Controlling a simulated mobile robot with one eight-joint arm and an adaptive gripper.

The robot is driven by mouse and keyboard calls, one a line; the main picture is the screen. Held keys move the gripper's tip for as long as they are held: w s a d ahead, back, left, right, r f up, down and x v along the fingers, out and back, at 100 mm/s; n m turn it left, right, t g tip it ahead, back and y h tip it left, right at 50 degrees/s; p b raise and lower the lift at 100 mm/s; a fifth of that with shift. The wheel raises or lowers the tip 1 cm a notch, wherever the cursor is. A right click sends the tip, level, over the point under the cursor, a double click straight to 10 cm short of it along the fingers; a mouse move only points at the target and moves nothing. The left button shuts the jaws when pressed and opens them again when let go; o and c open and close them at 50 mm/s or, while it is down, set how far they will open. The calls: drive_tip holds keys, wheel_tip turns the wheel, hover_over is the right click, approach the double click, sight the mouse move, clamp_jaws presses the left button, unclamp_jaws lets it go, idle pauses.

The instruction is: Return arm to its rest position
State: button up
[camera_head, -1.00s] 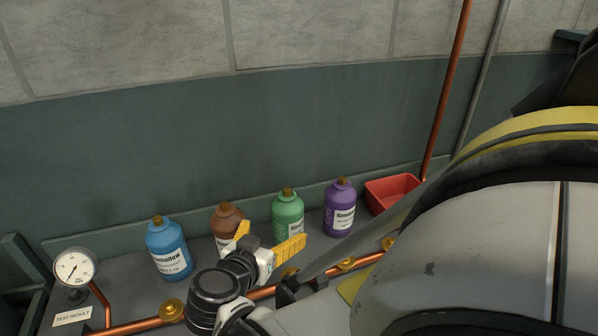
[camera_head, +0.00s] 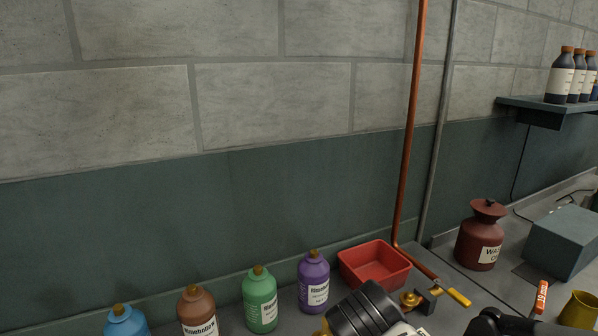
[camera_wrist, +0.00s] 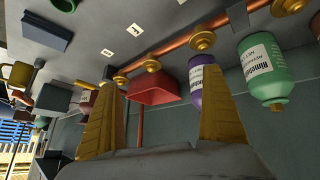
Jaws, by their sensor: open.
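My gripper (camera_wrist: 160,80) shows in the wrist view as two yellow fingers, spread wide apart with nothing held between them. In that view, which is turned upside down, the red tray (camera_wrist: 154,92) lies beyond the gap between the fingers. In the head view, part of my arm (camera_head: 365,310) shows at the bottom, just in front of the red tray (camera_head: 375,266); the gripper fingers cannot be clearly made out there.
Blue (camera_head: 126,322), brown (camera_head: 198,310), green (camera_head: 261,300) and purple (camera_head: 314,282) bottles stand along the wall. A copper pipe (camera_head: 411,130) rises behind the tray. At right are a dark red container (camera_head: 481,238), a grey box (camera_head: 563,242) and a shelf (camera_head: 545,112) of bottles.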

drive_tip(key=s+d+y, duration=0.2)
drive_tip(key=s+d, duration=0.5)
drive_tip(key=s, duration=0.1)
drive_tip(key=shift+s+r+g, duration=0.3)
drive_tip(key=shift+r, duration=0.05)
